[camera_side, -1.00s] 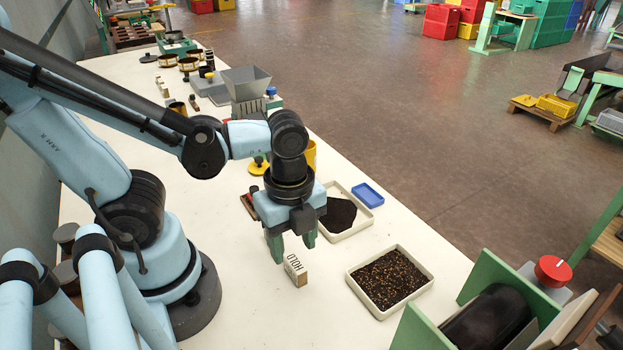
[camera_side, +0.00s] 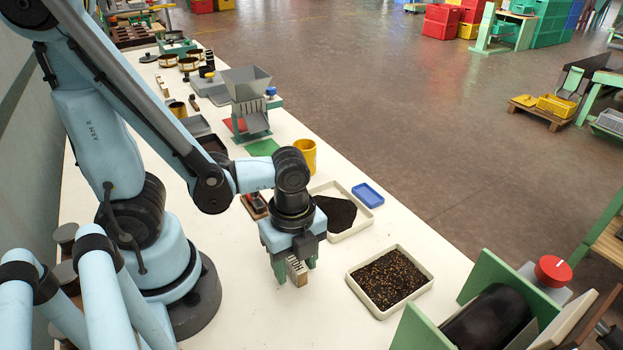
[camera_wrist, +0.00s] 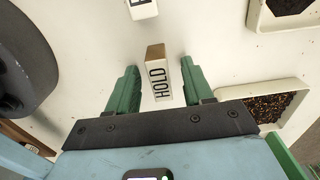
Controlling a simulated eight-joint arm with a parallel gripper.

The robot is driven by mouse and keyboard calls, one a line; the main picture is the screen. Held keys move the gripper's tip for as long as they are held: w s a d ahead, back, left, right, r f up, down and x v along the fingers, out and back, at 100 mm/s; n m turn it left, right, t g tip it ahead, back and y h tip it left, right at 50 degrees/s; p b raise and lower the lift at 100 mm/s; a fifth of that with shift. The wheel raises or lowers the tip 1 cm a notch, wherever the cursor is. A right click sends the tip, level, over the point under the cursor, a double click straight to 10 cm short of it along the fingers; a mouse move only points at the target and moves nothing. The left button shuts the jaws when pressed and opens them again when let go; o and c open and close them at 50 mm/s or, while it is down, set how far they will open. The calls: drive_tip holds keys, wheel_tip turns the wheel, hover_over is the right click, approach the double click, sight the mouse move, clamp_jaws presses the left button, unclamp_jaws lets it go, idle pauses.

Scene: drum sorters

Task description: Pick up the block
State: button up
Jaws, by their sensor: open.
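The block (camera_side: 297,272) is a small wooden piece with a white face, standing on the pale table. In the wrist view the block (camera_wrist: 160,80) shows the word HOLD and a brown wooden end. My gripper (camera_side: 295,268) is low over the table with its green fingers on either side of the block. In the wrist view my gripper (camera_wrist: 158,72) is open, with a gap visible between the block and each finger. The side view partly hides the block behind the fingers.
A tray of mixed dark grains (camera_side: 428,280) and a tray of black grains (camera_side: 366,222) lie to the right. A blue dish (camera_side: 368,195) and yellow cup (camera_side: 306,150) stand behind. A second white-faced piece (camera_wrist: 143,9) shows at the wrist view's top edge.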

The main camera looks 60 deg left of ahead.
clamp_jaws()
drive_tip(key=shift+r, duration=0.25)
idle(0.3)
